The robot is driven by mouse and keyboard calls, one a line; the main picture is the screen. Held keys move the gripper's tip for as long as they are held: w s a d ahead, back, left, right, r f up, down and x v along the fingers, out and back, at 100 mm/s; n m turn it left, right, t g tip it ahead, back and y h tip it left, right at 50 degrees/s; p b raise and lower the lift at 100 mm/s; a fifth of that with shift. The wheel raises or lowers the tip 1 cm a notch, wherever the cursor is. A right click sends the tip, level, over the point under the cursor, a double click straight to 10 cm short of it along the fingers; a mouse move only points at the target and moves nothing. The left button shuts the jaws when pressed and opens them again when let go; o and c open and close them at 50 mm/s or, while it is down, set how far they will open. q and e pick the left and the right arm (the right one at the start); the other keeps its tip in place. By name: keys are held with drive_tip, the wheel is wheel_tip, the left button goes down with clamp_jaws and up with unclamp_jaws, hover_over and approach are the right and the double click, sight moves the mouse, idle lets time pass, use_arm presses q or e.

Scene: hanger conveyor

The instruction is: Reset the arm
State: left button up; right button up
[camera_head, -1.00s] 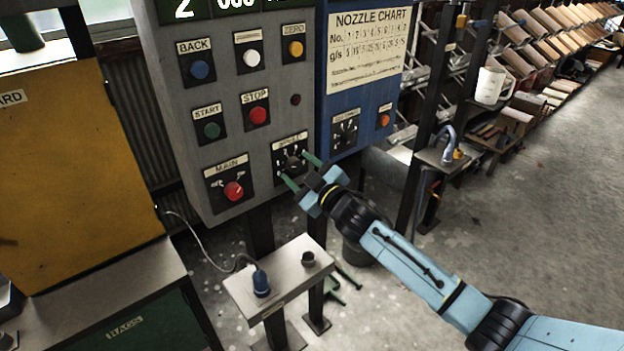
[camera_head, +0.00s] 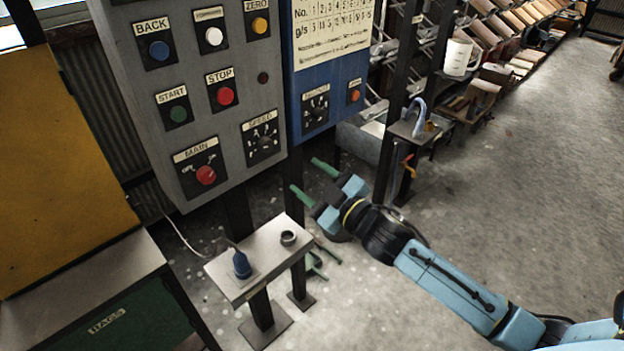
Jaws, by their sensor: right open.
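My right gripper (camera_head: 308,179) is open and empty, with its two green fingers apart. It is in front of and below the grey control panel (camera_head: 232,130), clear of its knobs. The panel's speed knob (camera_head: 264,141) is above and left of the fingertips, and the red main knob (camera_head: 205,175) is farther left. My right arm comes in from the lower right. My left gripper is not in view.
A small metal stand (camera_head: 258,262) below the panel holds a blue plug-like item (camera_head: 242,265) and a dark ring (camera_head: 288,238). A blue panel (camera_head: 330,85) adjoins on the right. A white jug (camera_head: 457,57) stands farther back. Open floor (camera_head: 500,180) lies right.

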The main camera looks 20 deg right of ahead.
idle(0.3)
drive_tip(key=s+d+f+m+g+h, duration=0.2)
drive_tip(key=s+f, duration=0.2)
drive_tip(key=f, duration=0.8)
drive_tip(key=s+d+f+m+g+h, duration=0.1)
drive_tip(key=s+d+f+g, duration=0.15)
drive_tip(key=f, duration=0.85)
drive_tip(key=s+d+f+m+g+h, duration=0.25)
drive_tip(key=s+f, duration=0.25)
drive_tip(key=f, duration=0.7)
drive_tip(key=s+a+f+g, duration=0.1)
drive_tip(key=s+f+g, duration=0.2)
drive_tip(key=s, duration=0.9)
drive_tip(key=s+a+f+m+g, duration=0.1)
drive_tip(key=s+f+g, duration=0.2)
drive_tip(key=s+f, duration=0.7)
drive_tip(key=s+a+f+m+g, duration=0.1)
drive_tip(key=s+f, duration=0.5)
drive_tip(key=s, duration=0.7)
drive_tip(key=shift+s+a+f+g, duration=0.25)
drive_tip(key=shift+a+g, duration=0.25)
drive_tip(key=shift+g, duration=0.7)
